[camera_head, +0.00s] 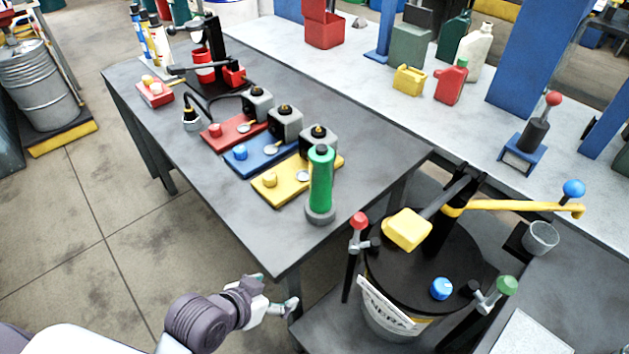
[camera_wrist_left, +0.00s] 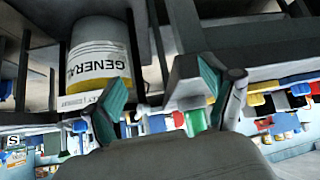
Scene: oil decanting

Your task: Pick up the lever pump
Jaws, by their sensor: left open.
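A drum (camera_head: 385,318) with a black lid (camera_head: 400,275) stands at the lower right of the head view. On it is a black upright with a yellow lever (camera_head: 515,206) ending in a blue ball, which looks like the lever pump. A smaller black device with a red ball knob (camera_head: 536,130) stands on the white bench; I cannot tell for certain which is meant. My left gripper (camera_head: 274,292) is open and empty, low beside the grey table's near corner, left of the drum. In the left wrist view my open fingers (camera_wrist_left: 164,80) show below the labelled drum (camera_wrist_left: 97,50).
The grey table (camera_head: 225,205) carries red, blue and yellow plates and a green cylinder (camera_head: 320,180). Its near corner and the drum's red-knobbed clamp (camera_head: 359,221) are close to my left arm. A cup (camera_head: 541,238) sits right of the drum. The floor at left is clear.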

